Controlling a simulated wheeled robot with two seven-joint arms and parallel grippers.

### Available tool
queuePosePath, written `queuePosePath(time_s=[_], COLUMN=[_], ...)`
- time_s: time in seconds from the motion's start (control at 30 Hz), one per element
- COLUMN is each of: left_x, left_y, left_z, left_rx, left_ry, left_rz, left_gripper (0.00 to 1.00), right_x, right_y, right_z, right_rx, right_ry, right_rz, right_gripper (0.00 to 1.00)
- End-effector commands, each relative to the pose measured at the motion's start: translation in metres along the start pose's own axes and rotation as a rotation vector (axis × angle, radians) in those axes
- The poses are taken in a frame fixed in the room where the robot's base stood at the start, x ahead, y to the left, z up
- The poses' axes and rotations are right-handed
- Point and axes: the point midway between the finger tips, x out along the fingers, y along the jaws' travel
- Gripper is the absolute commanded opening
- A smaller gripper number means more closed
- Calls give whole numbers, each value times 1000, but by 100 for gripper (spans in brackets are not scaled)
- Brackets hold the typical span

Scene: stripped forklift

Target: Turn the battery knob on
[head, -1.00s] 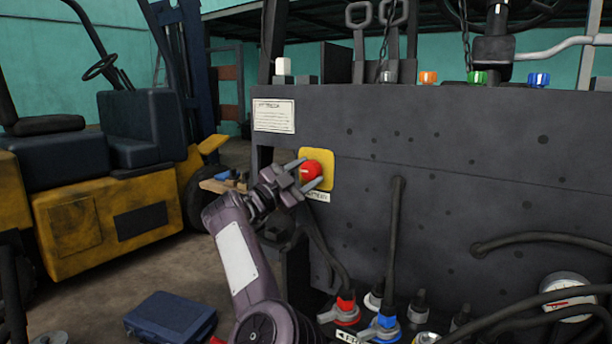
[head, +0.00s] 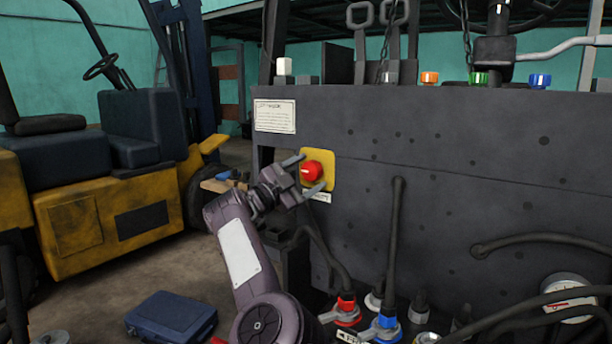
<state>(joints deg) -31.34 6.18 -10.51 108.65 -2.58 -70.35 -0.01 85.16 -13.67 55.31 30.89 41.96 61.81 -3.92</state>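The red battery knob (head: 312,171) sits on a yellow square plate (head: 326,158) on the dark grey panel. A white label (head: 318,196) lies just under the plate, partly hidden by a finger. The knob's red face shows between the fingertips, with a gap visible to each.
A blue case (head: 172,318) lies on the floor. A yellow forklift (head: 98,215) stands at the left. Paper notice (head: 275,116) is above the knob.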

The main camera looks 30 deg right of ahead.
Motion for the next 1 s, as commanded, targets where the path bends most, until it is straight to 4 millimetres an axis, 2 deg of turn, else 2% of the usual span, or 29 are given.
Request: queuePosePath(time_s=[0.17,0.27,0.5,0.7,1.0], left_x=[-1,-1,-10,-16,-18], left_y=[0,0,0,1,3], left_z=[-1,-2,-7,-7,-4], left_rx=[0,0,3,5,6], left_ry=[3,4,12,9,1], left_rz=[0,0,0,1,3], left_gripper=[0,0,0,0,0], right_x=[0,-7,-48,-72,-78], right_y=[0,0,0,0,0], right_z=[0,0,1,0,0], right_rx=[0,0,1,1,0], right_ry=[1,0,-3,-1,0], right_rz=[0,-1,-2,0,0], right_gripper=[69,69,69,69,69])
